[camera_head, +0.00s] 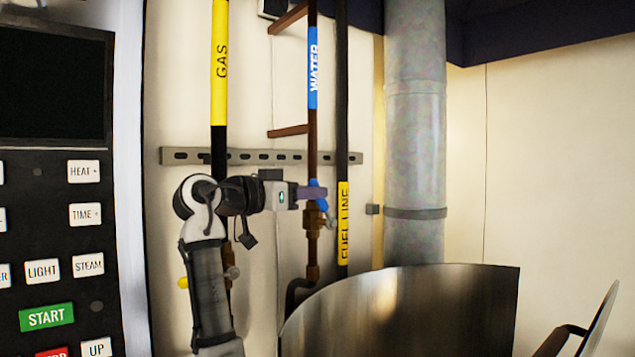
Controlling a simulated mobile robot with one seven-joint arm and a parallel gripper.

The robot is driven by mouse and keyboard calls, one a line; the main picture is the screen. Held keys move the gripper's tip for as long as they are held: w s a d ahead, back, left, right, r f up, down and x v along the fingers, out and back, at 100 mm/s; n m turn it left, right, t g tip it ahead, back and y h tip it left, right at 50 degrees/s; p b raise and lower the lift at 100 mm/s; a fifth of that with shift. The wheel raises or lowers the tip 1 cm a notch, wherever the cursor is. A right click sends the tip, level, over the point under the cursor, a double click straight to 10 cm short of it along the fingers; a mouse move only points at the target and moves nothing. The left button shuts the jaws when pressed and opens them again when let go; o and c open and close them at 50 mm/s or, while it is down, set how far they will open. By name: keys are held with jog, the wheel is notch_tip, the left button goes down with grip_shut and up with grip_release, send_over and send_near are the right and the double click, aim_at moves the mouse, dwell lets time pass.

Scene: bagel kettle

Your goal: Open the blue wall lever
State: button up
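The blue wall lever (324,205) sits on the brass valve of the copper water pipe, below the blue WATER label. Only small parts of it show, above and below my gripper's fingers. My gripper (314,193) reaches in from the left and its fingers overlap the lever in the picture. I cannot tell whether the fingers touch the lever or enclose it. The brass valve body (313,222) shows just below the fingers.
A black and yellow GAS pipe (219,70) runs down behind my arm. A FUEL LINE pipe (343,220) stands close right of the valve. A large metal kettle (400,315) fills the lower middle. An oven control panel (50,230) is at the left.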

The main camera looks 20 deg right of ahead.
jog(key=shift+x, duration=1.3)
grip_shut()
